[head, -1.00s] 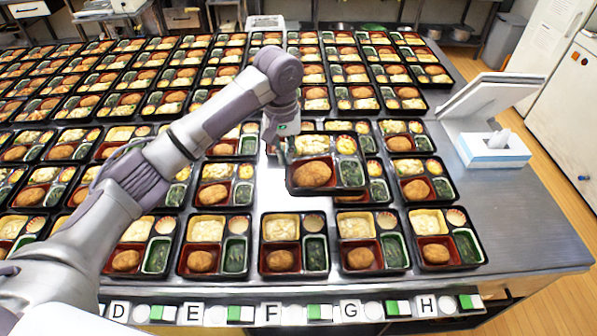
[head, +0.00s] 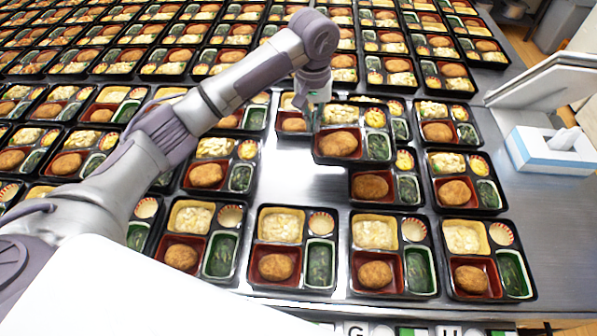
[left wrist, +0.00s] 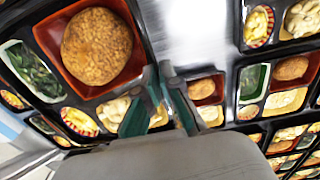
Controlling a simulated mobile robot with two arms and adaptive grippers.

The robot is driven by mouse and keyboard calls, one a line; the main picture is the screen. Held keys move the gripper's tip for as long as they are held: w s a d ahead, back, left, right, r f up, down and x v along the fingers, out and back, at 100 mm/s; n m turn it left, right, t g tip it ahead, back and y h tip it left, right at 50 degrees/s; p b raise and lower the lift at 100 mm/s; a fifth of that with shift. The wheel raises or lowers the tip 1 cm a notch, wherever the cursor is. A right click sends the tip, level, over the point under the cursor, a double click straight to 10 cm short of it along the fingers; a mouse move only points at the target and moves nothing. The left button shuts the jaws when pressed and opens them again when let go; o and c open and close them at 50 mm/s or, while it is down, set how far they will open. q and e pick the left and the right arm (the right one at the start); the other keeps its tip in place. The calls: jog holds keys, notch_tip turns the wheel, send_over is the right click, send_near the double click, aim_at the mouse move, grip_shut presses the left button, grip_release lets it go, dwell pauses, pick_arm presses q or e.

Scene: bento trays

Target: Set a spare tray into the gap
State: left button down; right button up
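My left gripper (head: 318,112) is shut on the left rim of a black bento tray (head: 352,158), held above the table trays. The tray has a brown patty in a red section, pale food, a small cup and greens. In the left wrist view the held tray (left wrist: 140,58) fills the upper left, with its edge at the fingers (left wrist: 163,92). The gap (head: 300,185) is a bare patch of metal in the second row from the front, below and left of the held tray. A tray (head: 408,205) stands to the right of the gap. My right gripper is not in view.
Filled trays stand in close rows on the metal table (head: 556,225). A front-row tray (head: 258,265) stands just before the gap. A tissue box (head: 550,152) and a white stand (head: 545,85) are at the right. Bare table lies along the right side.

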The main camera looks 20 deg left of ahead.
pick_arm(q)
jog(key=s+a+f+p, duration=0.1)
jog(key=s+a+f, duration=0.1)
jog(key=a, duration=0.1)
jog(key=s+a+f+p, duration=0.1)
jog(key=s+a+f, duration=0.1)
jog(key=a, duration=0.1)
jog(key=s+a+f, duration=0.1)
jog(key=a+f, duration=0.1)
jog(key=a, duration=0.1)
jog(key=shift+s+a+f+p, duration=0.2)
jog(key=shift+s+a+p, duration=0.05)
jog(key=shift+s+p, duration=0.15)
jog(key=shift+a+f, duration=0.15)
notch_tip(320, 180, down, 3)
jog(key=shift+s+f+p, duration=0.1)
jog(key=shift+p, duration=0.3)
jog(key=shift+f, duration=0.5)
jog(key=c, duration=1.8)
grip_release()
jog(key=shift+o, duration=1)
notch_tip(320, 180, up, 12)
jog(key=b, duration=0.1)
jog(key=shift+a, duration=0.2)
